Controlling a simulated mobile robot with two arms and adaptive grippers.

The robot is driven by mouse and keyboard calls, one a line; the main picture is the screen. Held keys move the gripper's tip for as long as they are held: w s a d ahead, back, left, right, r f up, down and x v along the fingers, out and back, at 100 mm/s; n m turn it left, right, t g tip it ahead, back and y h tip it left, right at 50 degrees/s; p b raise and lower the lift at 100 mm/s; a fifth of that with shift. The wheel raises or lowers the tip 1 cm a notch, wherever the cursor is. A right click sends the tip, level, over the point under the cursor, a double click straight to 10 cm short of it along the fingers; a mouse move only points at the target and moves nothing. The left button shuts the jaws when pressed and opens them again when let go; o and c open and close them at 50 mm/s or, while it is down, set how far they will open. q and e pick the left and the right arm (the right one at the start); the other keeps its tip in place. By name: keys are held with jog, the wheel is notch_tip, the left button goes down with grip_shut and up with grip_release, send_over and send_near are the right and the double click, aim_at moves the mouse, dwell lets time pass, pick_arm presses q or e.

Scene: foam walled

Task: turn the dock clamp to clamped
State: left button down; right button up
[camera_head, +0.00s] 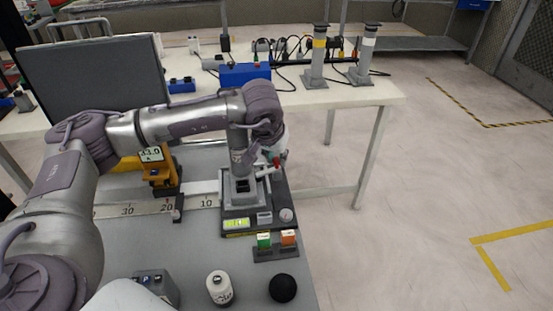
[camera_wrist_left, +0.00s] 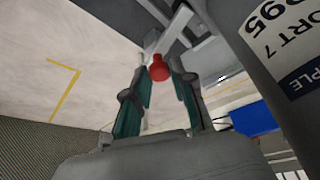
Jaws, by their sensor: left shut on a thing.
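The dock (camera_head: 281,200) is a dark base with a lit display and a small round gauge, at the right end of the near table. A grey fixture (camera_head: 243,203) stands on it. The clamp's lever ends in a red knob (camera_head: 277,163), above the dock's back right part. My left gripper (camera_wrist_left: 160,80) is shut on the red knob (camera_wrist_left: 159,68), which sits between its fingertips in the left wrist view. In the head view my wrist hides much of the clamp and the fingers. My right gripper is in neither view.
A green block and an orange block (camera_head: 288,238) stand in a holder before the dock. A white jar (camera_head: 219,288) and a black dome (camera_head: 283,288) are nearer. A yellow device (camera_head: 160,170) and a ruler lie left. A white table (camera_head: 340,94) stands behind; floor at right is clear.

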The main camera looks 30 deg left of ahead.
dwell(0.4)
pick_arm(q)
jog(key=c, duration=1)
grip_release()
jog(key=v, duration=1.2)
jog(key=shift+s, duration=0.1)
